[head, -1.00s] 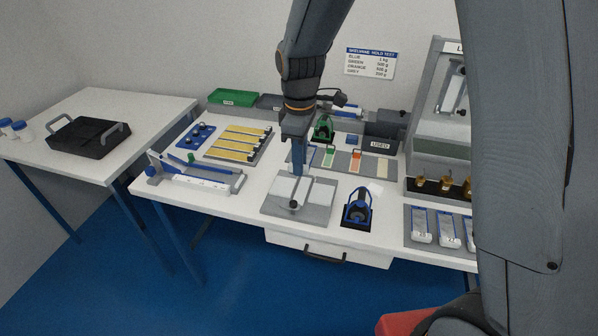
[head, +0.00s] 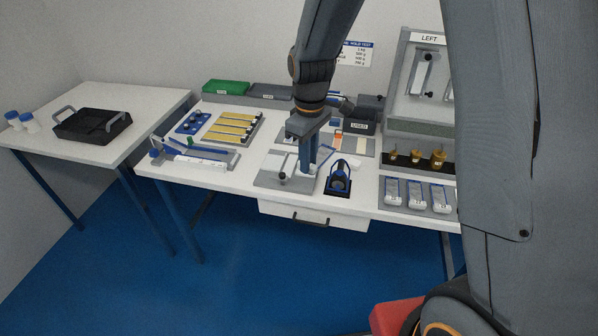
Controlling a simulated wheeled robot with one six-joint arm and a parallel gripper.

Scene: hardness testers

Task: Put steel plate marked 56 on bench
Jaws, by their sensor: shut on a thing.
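My gripper (head: 309,168) points down over the right part of a grey base plate with a lever clamp (head: 272,177), near the front of the white bench (head: 228,177). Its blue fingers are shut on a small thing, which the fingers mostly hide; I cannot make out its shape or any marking. No number 56 is readable anywhere. Whether the fingertips touch the base plate I cannot tell.
A blue and black tool (head: 340,178) stands close to the right of my gripper. A board with yellow strips (head: 232,128) and a blue-white gauge (head: 195,158) lie to the left. Grey-white devices (head: 413,195) stand at the right. A side table (head: 100,155) holds a black tray (head: 92,125).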

